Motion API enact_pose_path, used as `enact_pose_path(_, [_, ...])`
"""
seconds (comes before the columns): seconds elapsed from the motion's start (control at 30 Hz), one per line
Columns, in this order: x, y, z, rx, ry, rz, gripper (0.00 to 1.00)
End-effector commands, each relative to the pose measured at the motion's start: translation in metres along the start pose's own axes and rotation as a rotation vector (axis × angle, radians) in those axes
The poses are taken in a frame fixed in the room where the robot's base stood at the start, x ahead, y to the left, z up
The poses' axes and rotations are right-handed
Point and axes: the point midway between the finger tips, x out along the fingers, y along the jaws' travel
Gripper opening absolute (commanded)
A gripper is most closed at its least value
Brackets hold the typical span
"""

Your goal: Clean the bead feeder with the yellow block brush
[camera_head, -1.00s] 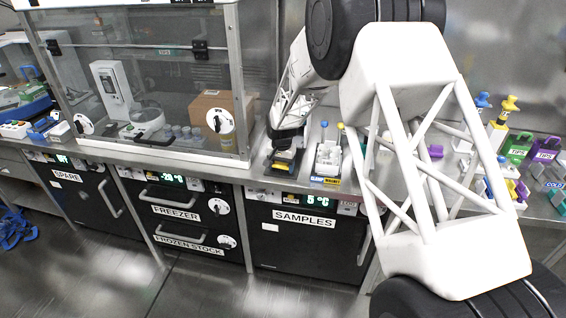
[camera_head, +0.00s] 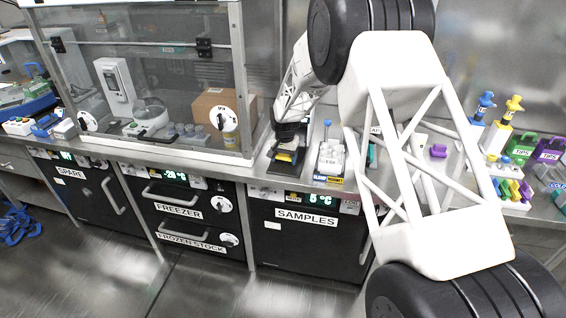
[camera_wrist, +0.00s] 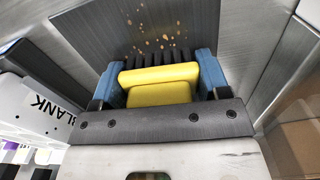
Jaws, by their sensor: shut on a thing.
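My gripper (camera_wrist: 160,80) has blue fingers closed on the sides of the yellow block brush (camera_wrist: 160,85). The brush's dark bristles point away from the wrist, toward a dark flat plate (camera_wrist: 95,40). Tan specks (camera_wrist: 160,42) lie on the plate just beyond the bristles. Whether the bristles touch the plate is hard to tell. In the head view my gripper (camera_head: 287,146) is over the dark plate (camera_head: 283,170) on the bench, with a bit of the yellow brush (camera_head: 285,157) showing. No part is clearly labelled as the bead feeder; the speckled plate may belong to it.
A white rack labelled BLANK (camera_head: 330,160) stands close to the right of the plate. A glass-fronted cabinet holding a cardboard box (camera_head: 215,104) is close on the left. Pipette stands and coloured racks (camera_head: 520,150) are further right. The SAMPLES unit (camera_head: 305,235) is below the bench.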

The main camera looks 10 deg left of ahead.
Motion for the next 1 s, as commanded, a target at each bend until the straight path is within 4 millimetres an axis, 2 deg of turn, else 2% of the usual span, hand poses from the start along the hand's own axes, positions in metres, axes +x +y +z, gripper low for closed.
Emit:
enact_pose_path(0.23, [0.001, -0.002, -0.023, -0.001, 0.001, 0.0, 0.39])
enact_pose_path(0.3, [-0.004, -0.002, -0.021, -0.001, 0.0, 0.0, 0.39])
enact_pose_path(0.4, [-0.031, -0.002, -0.022, -0.001, 0.004, -0.002, 0.39])
enact_pose_path(1.0, [-0.081, -0.002, -0.021, -0.001, 0.001, -0.001, 0.39])
